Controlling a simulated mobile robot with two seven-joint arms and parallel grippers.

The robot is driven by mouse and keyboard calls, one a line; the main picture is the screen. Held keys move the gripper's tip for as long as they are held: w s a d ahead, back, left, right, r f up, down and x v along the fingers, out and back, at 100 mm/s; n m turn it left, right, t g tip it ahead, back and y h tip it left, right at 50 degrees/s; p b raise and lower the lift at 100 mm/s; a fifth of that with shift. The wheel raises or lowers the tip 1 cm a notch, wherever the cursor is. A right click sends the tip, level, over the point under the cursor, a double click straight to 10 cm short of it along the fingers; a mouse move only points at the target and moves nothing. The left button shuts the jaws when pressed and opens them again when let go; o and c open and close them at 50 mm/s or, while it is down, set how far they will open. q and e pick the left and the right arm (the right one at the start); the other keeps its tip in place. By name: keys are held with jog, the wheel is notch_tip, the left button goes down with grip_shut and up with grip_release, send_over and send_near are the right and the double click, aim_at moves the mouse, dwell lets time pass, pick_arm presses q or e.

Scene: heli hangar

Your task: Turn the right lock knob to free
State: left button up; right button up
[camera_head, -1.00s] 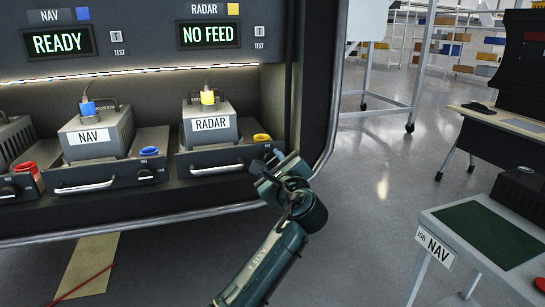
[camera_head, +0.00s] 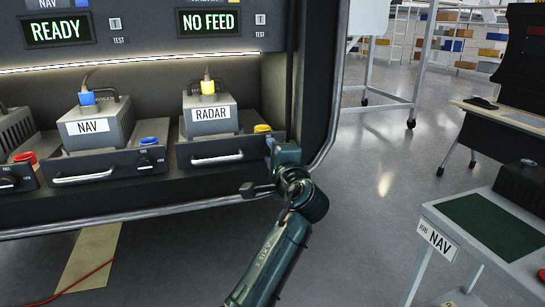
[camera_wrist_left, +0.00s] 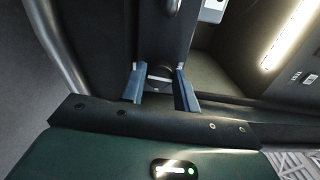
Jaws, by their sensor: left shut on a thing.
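The RADAR tray (camera_head: 183,156) sits at the right end of the console shelf and carries the grey RADAR unit (camera_head: 209,118). My left gripper (camera_head: 262,166) is at the right end of this tray's front. In the left wrist view my left gripper (camera_wrist_left: 160,88) has its two blue fingers on either side of a small dark knob with a light band (camera_wrist_left: 158,77), and it is shut on it. In the head view the gripper hides this knob, so its setting cannot be read. My right gripper is in neither view.
The NAV unit (camera_head: 95,124) stands on its tray to the left, with a black knob (camera_head: 145,162) on that tray. The RADAR display (camera_head: 209,23) reads NO FEED. A NAV cart (camera_head: 437,238) stands at right. Open floor (camera_head: 370,230) lies between.

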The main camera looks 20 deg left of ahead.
pick_arm(q)
jog(key=shift+n, duration=0.6)
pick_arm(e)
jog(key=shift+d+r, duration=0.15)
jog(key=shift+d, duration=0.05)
pick_arm(q)
jog(key=o, duration=0.9)
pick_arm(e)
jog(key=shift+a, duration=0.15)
pick_arm(q)
jog(key=shift+o, duration=0.2)
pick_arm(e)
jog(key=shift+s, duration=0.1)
